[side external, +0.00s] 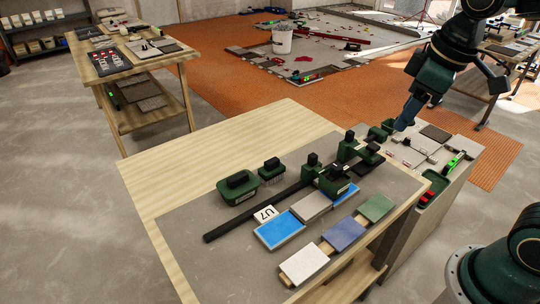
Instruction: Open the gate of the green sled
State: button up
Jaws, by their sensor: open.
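The green sled (334,184) sits at the right part of a long black rail (250,212) on the grey work board. Black blocks stand on and beside the sled, and its gate is too small to tell apart. My gripper (404,122) hangs from the upper right, to the right of the sled and clearly apart from it. Its blue-grey fingers point down, open, with nothing seen between them.
Blue and grey tiles (280,230) lie before the rail, with white, blue and green sample tiles (344,234) nearer the front. A side bench (459,182) with small tools stands right. The board's left part is clear.

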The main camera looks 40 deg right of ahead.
aim_at(337, 166)
jog(key=w+f+n+g, duration=0.3)
jog(key=w+f+n, duration=0.2)
jog(key=w, duration=0.8)
jog(key=shift+w+d+f, duration=0.2)
jog(key=shift+d+f, duration=0.1)
jog(key=shift+f, duration=1.2)
jog(key=shift+f, duration=0.1)
notch_tip(337, 166, down, 14)
jog(key=shift+r, duration=0.2)
jog(key=c, duration=1)
